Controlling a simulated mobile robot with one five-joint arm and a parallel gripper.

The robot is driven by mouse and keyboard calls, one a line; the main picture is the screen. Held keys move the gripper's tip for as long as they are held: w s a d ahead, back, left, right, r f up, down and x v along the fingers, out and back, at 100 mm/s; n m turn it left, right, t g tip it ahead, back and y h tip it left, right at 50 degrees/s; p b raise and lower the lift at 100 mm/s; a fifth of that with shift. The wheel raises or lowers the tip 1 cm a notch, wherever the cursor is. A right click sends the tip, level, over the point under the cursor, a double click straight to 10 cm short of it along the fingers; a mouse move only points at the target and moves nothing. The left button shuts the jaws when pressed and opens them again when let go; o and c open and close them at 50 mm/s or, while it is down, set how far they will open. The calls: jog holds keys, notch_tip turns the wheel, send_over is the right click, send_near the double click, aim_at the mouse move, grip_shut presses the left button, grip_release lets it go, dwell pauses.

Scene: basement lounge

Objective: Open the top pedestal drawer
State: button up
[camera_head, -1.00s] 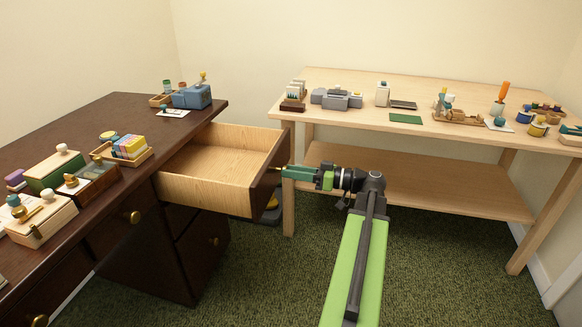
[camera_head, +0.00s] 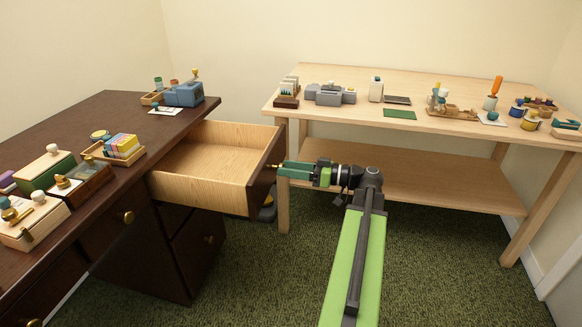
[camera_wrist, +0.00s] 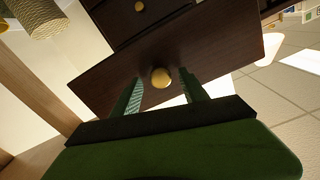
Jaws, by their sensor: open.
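The top pedestal drawer (camera_head: 205,177) is pulled well out of the dark wooden desk, and its pale, empty inside shows in the head view. Its dark front panel (camera_wrist: 120,75) fills the middle of the wrist view. The round brass knob (camera_wrist: 161,78) on that front lies between the two fingers of my gripper (camera_wrist: 168,95). The fingers stand apart on either side of the knob, and I cannot tell whether they touch it. In the head view, my gripper (camera_head: 282,168) is right at the drawer front, to its right.
The desk (camera_head: 75,130) carries boxes and small trays. A light wooden table (camera_head: 350,114) with a lower shelf stands close behind and right of my gripper, its leg (camera_head: 283,215) near the drawer front. Green carpet (camera_head: 440,265) is open at the right.

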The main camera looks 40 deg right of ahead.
jog(key=v, duration=1.7)
jog(key=shift+s, duration=0.15)
